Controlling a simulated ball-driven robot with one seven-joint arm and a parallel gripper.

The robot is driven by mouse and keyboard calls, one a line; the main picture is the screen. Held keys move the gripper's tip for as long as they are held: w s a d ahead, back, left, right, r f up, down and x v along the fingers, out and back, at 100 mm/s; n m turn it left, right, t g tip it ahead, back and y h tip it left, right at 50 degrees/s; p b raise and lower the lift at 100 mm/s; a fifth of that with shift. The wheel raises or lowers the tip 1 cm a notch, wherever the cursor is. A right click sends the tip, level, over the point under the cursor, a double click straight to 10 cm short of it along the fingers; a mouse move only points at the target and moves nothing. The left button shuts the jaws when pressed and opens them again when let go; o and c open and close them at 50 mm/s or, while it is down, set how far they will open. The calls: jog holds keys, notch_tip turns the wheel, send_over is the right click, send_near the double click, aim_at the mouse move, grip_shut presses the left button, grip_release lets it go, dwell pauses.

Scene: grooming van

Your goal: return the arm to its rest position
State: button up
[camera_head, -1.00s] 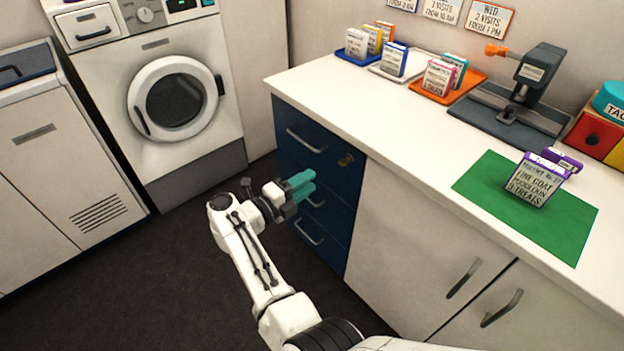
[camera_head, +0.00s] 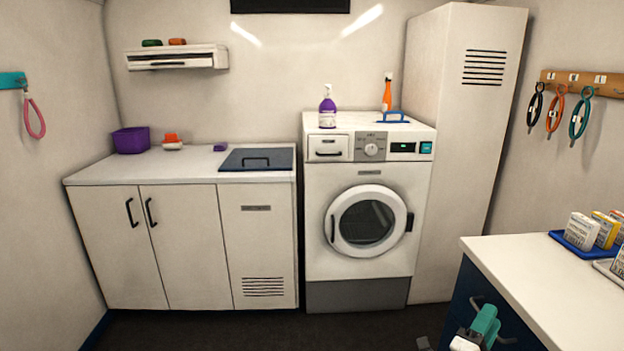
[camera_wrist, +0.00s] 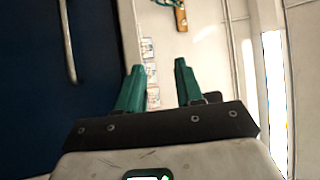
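My gripper (camera_head: 484,326) shows at the bottom edge of the head view, right of centre, by the blue drawer front (camera_head: 468,297) of the right-hand counter (camera_head: 545,275). In the wrist view my gripper (camera_wrist: 157,78) has its two teal fingers apart, with nothing between them. The rest of my arm is out of the head view. Blue panel (camera_wrist: 55,85) with a handle fills the left of the wrist view.
A washing machine (camera_head: 345,275) stands at the back, between a low white cabinet (camera_head: 185,245) and a tall white locker (camera_head: 470,130). Dark floor (camera_head: 240,330) is open in front of the machines.

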jog(key=s+a+f+n+y+p, duration=0.1)
jog(key=s+a+f+n+y, duration=0.35)
jog(key=n+y, duration=0.6)
jog(key=s+a+f+n+y+p, duration=0.1)
jog(key=s+a+f+n+y, duration=0.2)
jog(key=s+a+n+y, duration=0.5)
jog(key=s+d+f+n+g+h+p, duration=0.1)
jog(key=s+g, duration=0.5)
jog(key=s, duration=0.8)
jog(key=s+d+f+n+g+h+p, duration=0.1)
jog(key=s+f+n+g, duration=0.2)
jog(key=s+g, duration=0.4)
jog(key=s+n, duration=0.1)
jog(key=s, duration=0.6)
jog(key=shift+s+d+f+n+g, duration=0.15)
jog(key=shift+s+n+g, duration=0.15)
jog(key=shift+n, duration=0.05)
jog(key=shift+w, duration=0.1)
